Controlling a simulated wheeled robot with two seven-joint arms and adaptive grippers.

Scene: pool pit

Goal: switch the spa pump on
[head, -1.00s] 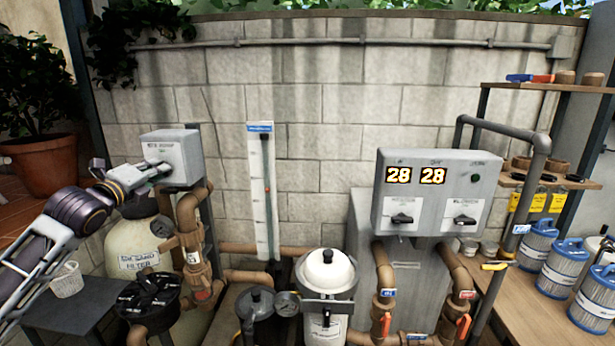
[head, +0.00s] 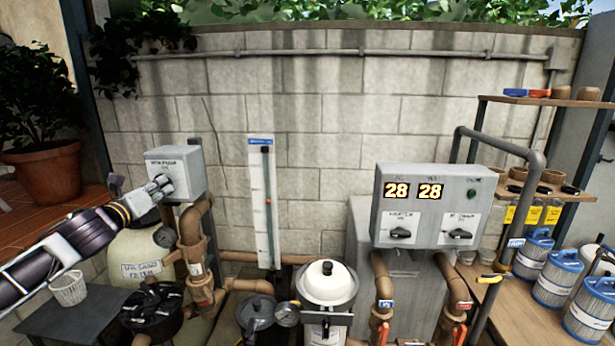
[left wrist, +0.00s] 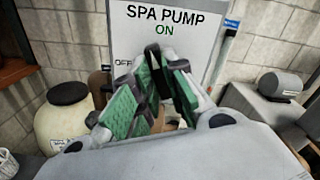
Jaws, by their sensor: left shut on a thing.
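The spa pump switch box (head: 183,160) is a grey box on a post at the left in the head view. In the left wrist view its front panel (left wrist: 196,28) reads "SPA PUMP", with a green "ON" at the top and "OFF" at the left, partly covered. My left gripper (head: 161,187) is at the front of the box. My right gripper is not in view.
A sand filter tank (head: 138,256) and brown pipes (head: 191,235) stand below the box. A grey control panel (head: 438,207) with two "28" displays and two knobs is at the right. A potted plant (head: 45,180) stands at the far left.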

